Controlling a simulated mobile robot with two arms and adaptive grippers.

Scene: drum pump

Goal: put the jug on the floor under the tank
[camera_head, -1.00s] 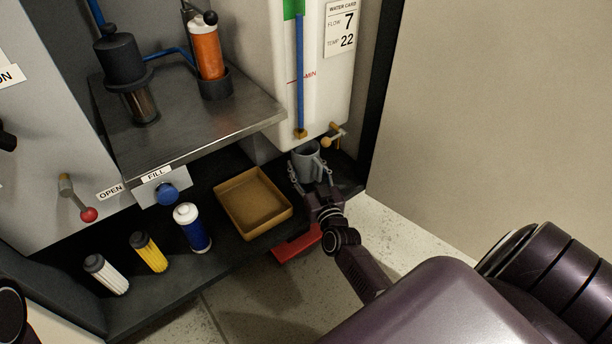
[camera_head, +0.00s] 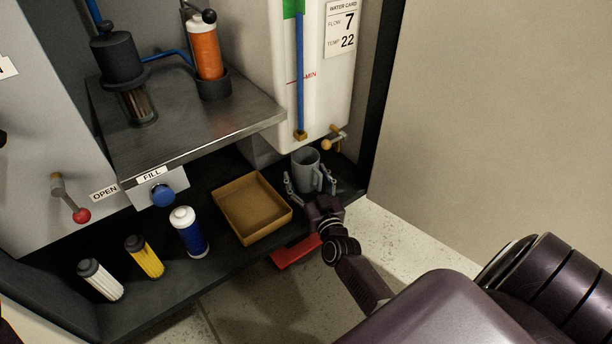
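The grey jug (camera_head: 305,172) stands upright on the dark cabinet floor below the white tank (camera_head: 312,95), its handle on the right side. It looks slightly left of the tank's brass tap (camera_head: 335,143). My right gripper (camera_head: 310,181) is open at the jug's near side. Its fingers are spread to the left and right of the jug, with a visible gap on the left. Whether the right finger touches the handle is hard to tell. My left gripper is not in view.
A tan tray (camera_head: 252,238) sits left of the jug. A red block (camera_head: 296,252) lies below my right wrist. Blue (camera_head: 190,236), yellow (camera_head: 145,259) and white (camera_head: 101,281) cartridges stand further left. A metal shelf (camera_head: 190,125) overhangs the cabinet floor. The cabinet's side wall is close on the right.

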